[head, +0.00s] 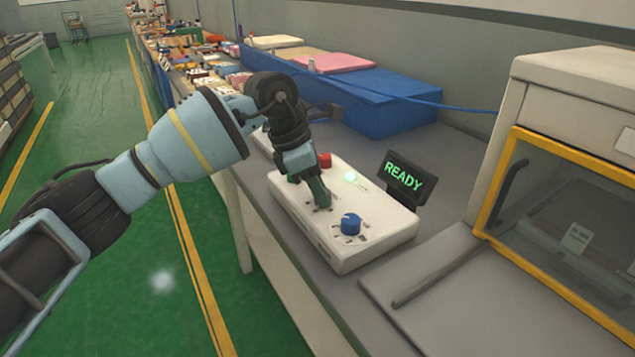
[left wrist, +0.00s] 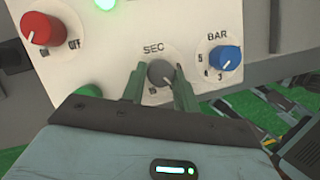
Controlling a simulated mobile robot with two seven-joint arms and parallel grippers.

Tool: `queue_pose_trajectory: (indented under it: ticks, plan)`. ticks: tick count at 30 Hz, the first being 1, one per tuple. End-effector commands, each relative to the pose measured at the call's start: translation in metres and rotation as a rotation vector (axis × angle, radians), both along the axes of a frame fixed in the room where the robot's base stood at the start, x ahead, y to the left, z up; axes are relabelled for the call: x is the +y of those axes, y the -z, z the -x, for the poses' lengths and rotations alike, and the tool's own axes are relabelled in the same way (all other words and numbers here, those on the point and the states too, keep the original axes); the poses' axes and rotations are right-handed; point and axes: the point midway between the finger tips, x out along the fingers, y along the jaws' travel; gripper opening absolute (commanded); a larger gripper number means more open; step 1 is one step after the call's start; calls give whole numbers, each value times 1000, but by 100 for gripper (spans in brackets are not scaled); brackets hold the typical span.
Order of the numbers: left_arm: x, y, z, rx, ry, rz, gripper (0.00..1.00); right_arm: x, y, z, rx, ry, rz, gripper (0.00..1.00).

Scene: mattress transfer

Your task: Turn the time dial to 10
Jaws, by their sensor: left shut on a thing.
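The time dial (left wrist: 161,74) is a grey knob on a round white scale marked SEC, in the left wrist view. My left gripper (left wrist: 160,90) has its two green fingers on either side of the dial and is shut on it. A white pointer mark shows low on the knob; most scale numbers are hidden. In the head view my left gripper (head: 320,192) reaches down onto the white control box (head: 378,252) and hides the dial. My right gripper is not in view.
A blue BAR dial (head: 350,223) sits beside the time dial. A small screen (head: 405,178) reads READY. A yellow-framed machine (head: 560,170) stands at the right.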

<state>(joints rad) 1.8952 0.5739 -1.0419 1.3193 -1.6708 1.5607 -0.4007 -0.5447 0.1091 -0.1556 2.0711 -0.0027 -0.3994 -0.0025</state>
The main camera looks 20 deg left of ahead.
Motion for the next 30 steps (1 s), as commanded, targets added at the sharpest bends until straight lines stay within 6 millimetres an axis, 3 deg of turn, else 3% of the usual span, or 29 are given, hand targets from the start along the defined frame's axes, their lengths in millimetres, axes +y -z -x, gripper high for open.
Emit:
queue_pose_trajectory:
  ticks: [17,18,22,30]
  plan:
    - [0,-2,-1,-4,36,1,7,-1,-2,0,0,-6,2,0]
    - [0,-2,-1,-4,36,1,31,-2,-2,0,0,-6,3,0]
    - [0,-1,-1,-3,35,0,48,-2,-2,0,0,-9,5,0]
    - [0,-1,-1,-2,35,0,51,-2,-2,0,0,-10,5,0]
